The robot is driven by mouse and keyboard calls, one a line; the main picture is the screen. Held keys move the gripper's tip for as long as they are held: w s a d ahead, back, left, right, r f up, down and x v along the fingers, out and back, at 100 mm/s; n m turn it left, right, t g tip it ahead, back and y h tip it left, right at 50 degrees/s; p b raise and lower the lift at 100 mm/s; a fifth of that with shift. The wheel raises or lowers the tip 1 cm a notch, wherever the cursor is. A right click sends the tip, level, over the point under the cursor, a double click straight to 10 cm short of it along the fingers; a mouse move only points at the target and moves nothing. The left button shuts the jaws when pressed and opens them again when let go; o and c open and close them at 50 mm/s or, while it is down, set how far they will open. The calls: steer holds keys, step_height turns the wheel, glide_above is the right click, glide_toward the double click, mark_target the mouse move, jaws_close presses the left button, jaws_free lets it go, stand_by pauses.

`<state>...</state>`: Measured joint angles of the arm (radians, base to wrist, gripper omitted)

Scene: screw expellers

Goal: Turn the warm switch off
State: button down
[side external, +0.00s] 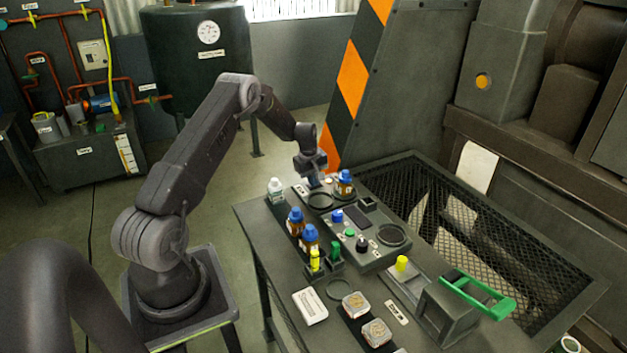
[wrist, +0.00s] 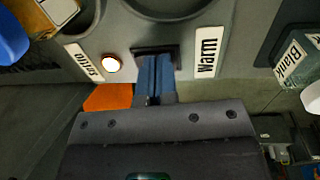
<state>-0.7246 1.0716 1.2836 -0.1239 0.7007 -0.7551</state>
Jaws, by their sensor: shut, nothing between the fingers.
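The warm switch (wrist: 174,50) shows in the wrist view as a dark plate with the white "Warm" label (wrist: 207,52) to its right. My gripper (wrist: 154,66) is shut and empty. Its blue fingers overlap the plate, hiding the middle of the switch; I cannot tell whether they touch it or how the switch is set. A lit round lamp (wrist: 112,64) glows whitish-orange to the left, beside a label that seems to read "Status" (wrist: 83,62). In the side view my gripper (side external: 314,184) points down at the far end of the grey control panel (side external: 375,253).
A blue-capped brown bottle (side external: 344,184) stands on the panel close to the right of my gripper. A white bottle (side external: 275,191) labelled "Blank" (wrist: 293,62) stands nearby on the left. More blue-capped bottles (side external: 309,240) stand nearer the camera.

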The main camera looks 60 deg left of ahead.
step_height(320, 180, up, 14)
steer(key=s, duration=0.1)
steer(key=shift+s, duration=0.4)
steer(key=shift+f, duration=0.1)
steer(key=shift+w, duration=0.8)
steer(key=f, duration=0.4)
steer(key=w+f, duration=0.1)
steer(key=f, duration=0.8)
steer(key=shift+w+f, duration=0.35)
